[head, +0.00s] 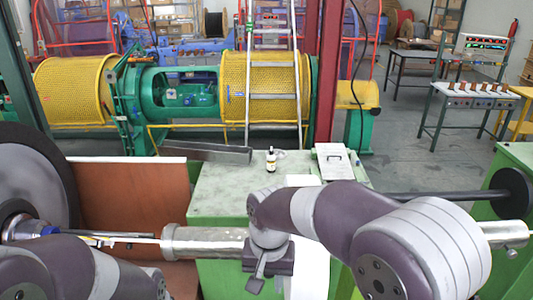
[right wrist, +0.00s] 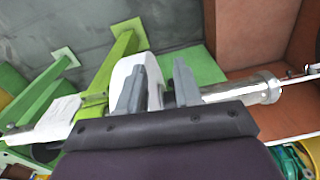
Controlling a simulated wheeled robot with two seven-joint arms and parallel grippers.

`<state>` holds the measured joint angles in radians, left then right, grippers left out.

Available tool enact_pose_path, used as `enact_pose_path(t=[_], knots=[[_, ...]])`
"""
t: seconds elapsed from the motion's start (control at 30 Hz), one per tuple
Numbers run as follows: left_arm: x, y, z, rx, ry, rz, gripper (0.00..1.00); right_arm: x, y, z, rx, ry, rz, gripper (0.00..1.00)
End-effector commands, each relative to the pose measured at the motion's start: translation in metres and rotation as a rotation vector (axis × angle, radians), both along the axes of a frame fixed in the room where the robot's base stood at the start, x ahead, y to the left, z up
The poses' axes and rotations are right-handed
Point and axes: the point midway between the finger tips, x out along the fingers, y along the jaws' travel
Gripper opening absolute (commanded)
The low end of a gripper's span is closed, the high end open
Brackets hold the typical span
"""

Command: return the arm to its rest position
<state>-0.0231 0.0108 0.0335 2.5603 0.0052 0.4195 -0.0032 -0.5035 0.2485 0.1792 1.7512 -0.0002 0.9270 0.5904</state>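My right arm comes in from the right in the head view, bent across the green bench. My right gripper (head: 259,284) hangs down at the bench's front edge. In the right wrist view its two fingers (right wrist: 158,88) stand apart with nothing held; a white shape shows behind the gap. A grey metal cylinder (head: 205,243) on a horizontal rod lies just left of the gripper, and it also shows in the right wrist view (right wrist: 243,91). I cannot tell if they touch. Links of my left arm show at the lower left; its gripper is not visible.
A big dark reel (head: 35,170) and a brown panel (head: 128,205) stand left. A black bar (head: 430,196) crosses at right. The yellow-green strander (head: 185,92) stands behind.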

Motion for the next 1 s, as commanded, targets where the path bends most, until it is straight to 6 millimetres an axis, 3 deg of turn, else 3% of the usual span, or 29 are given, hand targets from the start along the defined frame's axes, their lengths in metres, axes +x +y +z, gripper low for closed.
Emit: enact_pose_path(t=[0.13, 0.27, 0.57, 0.73, 0.83, 1.0], knots=[[0.0, 0.0, -0.001, 0.0, -0.001, 0.0, 0.43, -0.007, -0.005, -0.018, 0.005, -0.026, 0.147, 0.34], [0.001, 0.0, -0.016, 0.0, -0.001, 0.0, 0.43, -0.017, -0.024, -0.046, 0.005, -0.043, 0.235, 0.34], [0.001, 0.0, -0.085, 0.0, -0.001, 0.0, 0.43, -0.062, -0.111, -0.139, -0.01, -0.084, 0.305, 0.34], [0.001, 0.0, -0.134, 0.0, 0.0, 0.0, 0.43, -0.1, -0.162, -0.195, -0.019, -0.075, 0.189, 0.34], [0.001, 0.0, -0.145, 0.0, 0.0, 0.0, 0.43, -0.101, -0.177, -0.202, -0.02, -0.088, 0.125, 0.34], [0.001, 0.0, -0.141, 0.0, -0.001, 0.0, 0.43, -0.101, -0.181, -0.197, -0.022, -0.089, 0.106, 0.34]])
